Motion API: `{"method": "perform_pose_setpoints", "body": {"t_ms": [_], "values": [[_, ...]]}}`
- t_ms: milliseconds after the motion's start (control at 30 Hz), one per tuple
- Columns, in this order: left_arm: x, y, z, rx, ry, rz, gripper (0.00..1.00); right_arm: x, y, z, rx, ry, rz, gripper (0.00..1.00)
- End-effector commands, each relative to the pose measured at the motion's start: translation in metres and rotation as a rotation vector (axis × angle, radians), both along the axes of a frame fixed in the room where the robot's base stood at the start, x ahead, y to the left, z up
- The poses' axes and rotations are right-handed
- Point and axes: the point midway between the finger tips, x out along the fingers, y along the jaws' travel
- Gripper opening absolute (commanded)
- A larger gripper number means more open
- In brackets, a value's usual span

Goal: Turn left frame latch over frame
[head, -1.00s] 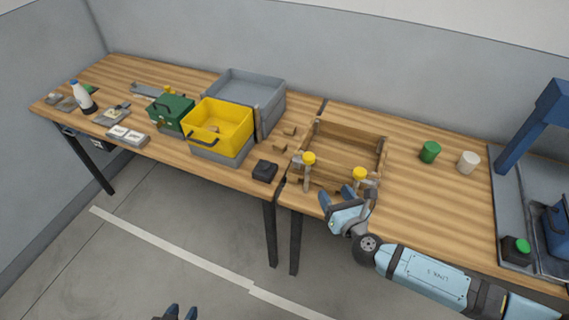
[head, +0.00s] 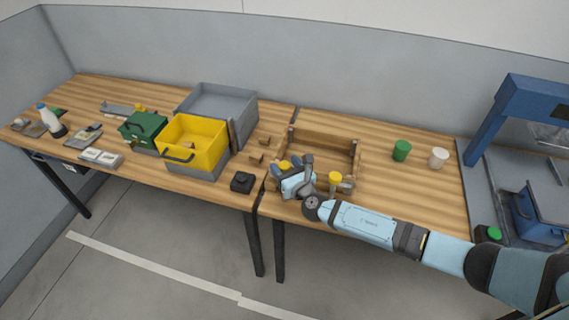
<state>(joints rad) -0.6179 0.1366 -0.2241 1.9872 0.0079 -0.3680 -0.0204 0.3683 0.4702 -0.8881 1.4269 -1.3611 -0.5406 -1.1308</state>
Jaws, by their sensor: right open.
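The wooden frame (head: 325,143) lies on the right part of the workbench. Two latches with yellow knobs stand at its front side. The left frame latch (head: 284,166) is mostly hidden behind my right gripper, with only part of its yellow knob showing. The right frame latch (head: 335,179) stands clear, just right of the gripper. My right gripper (head: 284,179) is open and at the left latch; whether its fingers touch the latch is hidden. My left gripper is not in view.
A black block (head: 242,182) sits left of the gripper near the bench edge. Small wooden blocks (head: 256,158) lie left of the frame. A yellow bin (head: 196,142) stands farther left. A green cylinder (head: 401,151) and a white one (head: 438,158) stand right, with clear bench around them.

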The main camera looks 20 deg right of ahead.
Motion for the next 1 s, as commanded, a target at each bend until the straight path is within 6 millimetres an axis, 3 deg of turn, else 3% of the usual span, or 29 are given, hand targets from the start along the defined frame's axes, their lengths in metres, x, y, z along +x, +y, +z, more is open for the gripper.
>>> {"method": "perform_pose_setpoints", "body": {"t_ms": [367,567,1000], "values": [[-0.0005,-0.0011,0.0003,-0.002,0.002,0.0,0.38,0.0058,0.0015,-0.0001,0.001,0.0,0.001,0.62],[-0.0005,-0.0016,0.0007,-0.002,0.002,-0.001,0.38,0.0056,0.0014,-0.0001,0.0,0.0,0.001,0.16],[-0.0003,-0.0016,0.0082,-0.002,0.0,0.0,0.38,0.0048,0.0029,0.0006,0.004,0.003,-0.083,0.16]]}}
